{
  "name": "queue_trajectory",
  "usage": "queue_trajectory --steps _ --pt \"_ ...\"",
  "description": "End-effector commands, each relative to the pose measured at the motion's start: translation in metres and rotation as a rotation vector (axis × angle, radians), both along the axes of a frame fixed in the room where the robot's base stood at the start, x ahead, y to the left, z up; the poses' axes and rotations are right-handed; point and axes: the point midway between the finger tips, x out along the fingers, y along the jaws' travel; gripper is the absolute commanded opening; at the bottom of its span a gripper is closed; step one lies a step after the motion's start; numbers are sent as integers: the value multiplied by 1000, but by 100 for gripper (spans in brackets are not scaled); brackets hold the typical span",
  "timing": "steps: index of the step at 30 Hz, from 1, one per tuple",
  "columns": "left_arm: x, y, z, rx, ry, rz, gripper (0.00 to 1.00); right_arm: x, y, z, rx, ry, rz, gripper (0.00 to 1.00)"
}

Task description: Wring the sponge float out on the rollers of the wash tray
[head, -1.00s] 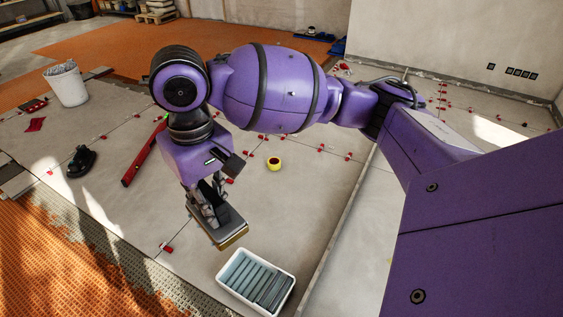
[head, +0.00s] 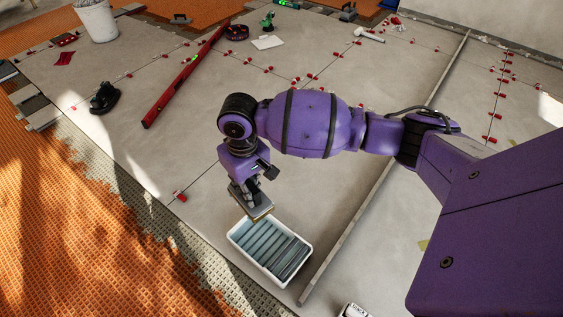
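The white wash tray (head: 256,266) stands on the tiled floor at lower centre of the head view, with a row of grey-blue rollers (head: 270,246) across it. My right gripper (head: 246,190), on the arm from the right, is shut on the sponge float (head: 262,213). The float is a flat grey plate with a tan edge below. It is at the tray's far end, over the far rim and nearest rollers. I cannot tell whether it touches the rollers. The gripper's fingers are partly hidden by its own wrist. My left gripper is not in view.
A long red level (head: 186,75) lies behind left, with a black tool (head: 104,98) further left. Red clips (head: 297,78) line the tile joints. A raised strip (head: 360,212) runs right of the tray. Orange matting (head: 80,240) covers the left front. A white bucket (head: 97,22) stands far left.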

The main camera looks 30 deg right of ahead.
Motion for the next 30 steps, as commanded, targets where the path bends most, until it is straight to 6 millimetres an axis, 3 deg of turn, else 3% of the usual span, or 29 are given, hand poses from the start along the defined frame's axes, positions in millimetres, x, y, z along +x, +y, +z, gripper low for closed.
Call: queue_trajectory --steps 1,6,12,18,24,30 --pt "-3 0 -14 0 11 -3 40 -2 -4 -34 1 11 3 0" --pt "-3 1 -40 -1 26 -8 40 -3 -20 -114 3 11 37 0" --pt "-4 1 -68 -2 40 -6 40 -15 -41 -207 7 12 86 0" --pt "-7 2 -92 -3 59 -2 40 -32 -61 -282 12 8 139 0" --pt "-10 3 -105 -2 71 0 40 -43 -71 -320 15 3 177 0" --pt "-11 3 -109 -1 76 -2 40 -45 -74 -330 14 0 186 0"
